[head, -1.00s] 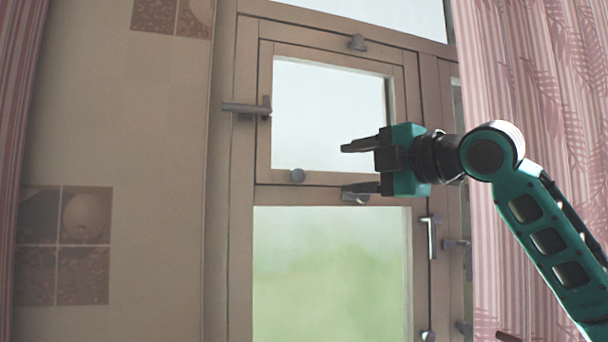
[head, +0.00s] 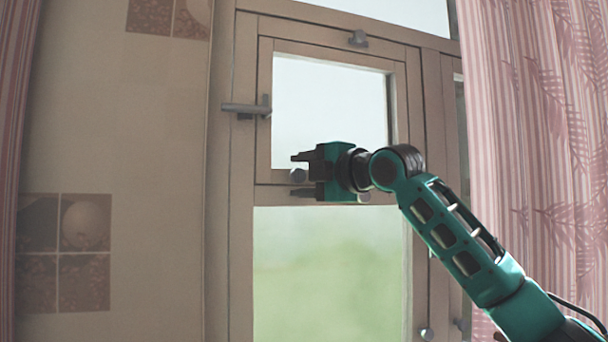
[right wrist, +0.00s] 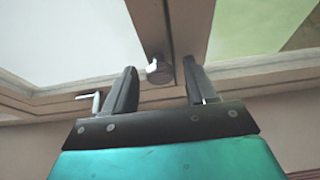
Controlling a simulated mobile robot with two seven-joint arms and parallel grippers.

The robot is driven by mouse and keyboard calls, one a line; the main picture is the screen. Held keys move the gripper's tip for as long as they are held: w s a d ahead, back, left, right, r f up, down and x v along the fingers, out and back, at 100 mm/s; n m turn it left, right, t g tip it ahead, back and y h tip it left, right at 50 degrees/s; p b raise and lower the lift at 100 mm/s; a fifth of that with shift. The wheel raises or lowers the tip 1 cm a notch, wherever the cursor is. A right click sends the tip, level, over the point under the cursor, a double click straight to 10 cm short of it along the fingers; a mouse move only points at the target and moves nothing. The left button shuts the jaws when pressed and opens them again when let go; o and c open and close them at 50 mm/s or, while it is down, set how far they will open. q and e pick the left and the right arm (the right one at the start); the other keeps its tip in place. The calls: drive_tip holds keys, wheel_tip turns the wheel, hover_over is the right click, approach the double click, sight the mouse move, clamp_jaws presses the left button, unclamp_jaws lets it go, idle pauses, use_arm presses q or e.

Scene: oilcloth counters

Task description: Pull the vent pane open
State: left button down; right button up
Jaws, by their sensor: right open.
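The vent pane (head: 330,105) is the small framed pane in the upper part of the window, and it looks flush with its surround. A round grey knob (head: 298,175) sits on its bottom rail; the knob also shows in the right wrist view (right wrist: 158,71). My right gripper (head: 300,176) is open, with one finger above the knob and one below it in the head view. In the right wrist view the knob lies between the two fingertips (right wrist: 160,66), with gaps on both sides. My left gripper is not in view.
A grey lever handle (head: 250,107) is on the left of the vent frame, and a grey catch (head: 358,40) is above it. A large lower pane (head: 325,270) is below. A pink curtain (head: 545,130) hangs at right; a tiled wall (head: 150,130) is at left.

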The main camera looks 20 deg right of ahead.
clamp_jaws()
idle(0.4)
